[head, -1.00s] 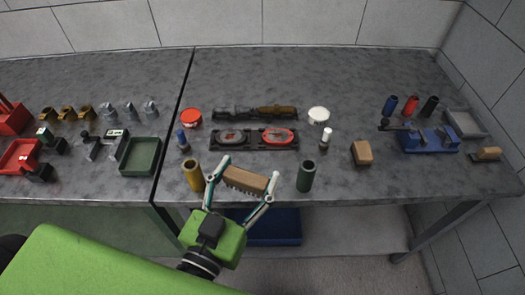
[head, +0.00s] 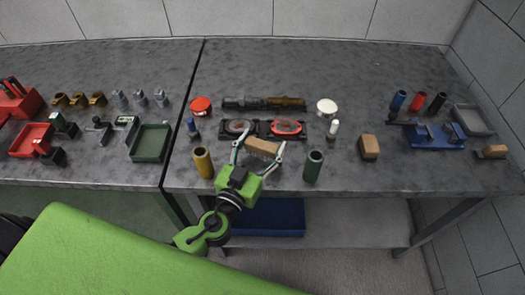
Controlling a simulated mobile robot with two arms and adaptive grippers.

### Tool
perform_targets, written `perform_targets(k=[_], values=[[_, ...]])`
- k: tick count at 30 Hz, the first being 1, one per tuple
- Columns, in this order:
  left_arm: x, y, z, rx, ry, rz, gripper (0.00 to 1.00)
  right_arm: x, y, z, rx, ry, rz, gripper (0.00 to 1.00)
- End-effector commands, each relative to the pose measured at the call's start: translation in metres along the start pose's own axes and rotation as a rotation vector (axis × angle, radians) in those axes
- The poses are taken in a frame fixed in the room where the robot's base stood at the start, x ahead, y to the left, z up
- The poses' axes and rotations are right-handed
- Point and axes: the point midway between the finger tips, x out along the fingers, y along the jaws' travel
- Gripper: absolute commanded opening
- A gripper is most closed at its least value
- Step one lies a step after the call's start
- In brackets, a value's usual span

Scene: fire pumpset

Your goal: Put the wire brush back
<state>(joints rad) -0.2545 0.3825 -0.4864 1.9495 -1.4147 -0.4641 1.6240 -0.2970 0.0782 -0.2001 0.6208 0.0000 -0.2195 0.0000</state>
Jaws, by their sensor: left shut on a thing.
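My left gripper (head: 259,152) is shut on the wire brush (head: 264,146), with one finger at each end of its brown wooden block. The brush is tilted slightly, its right end lower in the picture. It shows just in front of the black holder (head: 262,129) with a grey and a red oval piece. My gripper hides the brush's underside, so I cannot tell whether it touches the bench. My right gripper is not in view.
A yellow cylinder (head: 203,162) stands left of my gripper and a dark green cylinder (head: 314,165) right of it. A wooden block (head: 369,147) and a blue vise-like fixture (head: 435,137) are farther right. The bench (head: 340,70) is clear at the back.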

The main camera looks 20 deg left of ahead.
Motion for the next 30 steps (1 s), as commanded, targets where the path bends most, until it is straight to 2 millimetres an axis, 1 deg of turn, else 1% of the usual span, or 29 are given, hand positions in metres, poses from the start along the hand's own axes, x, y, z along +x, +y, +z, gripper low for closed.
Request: perform_targets(k=[1,3,6,12,17,18,20,30], values=[[-0.001,0.001,0.014,0.002,-0.003,0.002,0.40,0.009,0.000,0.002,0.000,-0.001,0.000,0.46],[-0.001,0.001,0.021,0.002,-0.003,0.001,0.40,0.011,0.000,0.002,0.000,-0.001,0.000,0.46],[-0.001,0.001,0.024,0.000,-0.001,0.001,0.40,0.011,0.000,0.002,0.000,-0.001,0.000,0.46],[-0.001,0.001,0.023,-0.001,-0.001,0.001,0.40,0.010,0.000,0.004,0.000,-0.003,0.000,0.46],[-0.001,0.001,0.027,-0.001,-0.001,0.001,0.40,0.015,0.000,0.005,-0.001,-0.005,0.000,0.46],[-0.001,0.001,0.027,0.000,-0.002,0.001,0.67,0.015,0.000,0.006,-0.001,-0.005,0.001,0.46],[-0.001,0.001,0.026,0.000,-0.002,0.001,0.81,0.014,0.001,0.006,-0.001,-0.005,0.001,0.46],[-0.001,0.001,0.025,0.000,-0.003,0.001,0.81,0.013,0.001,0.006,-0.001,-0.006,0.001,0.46]])
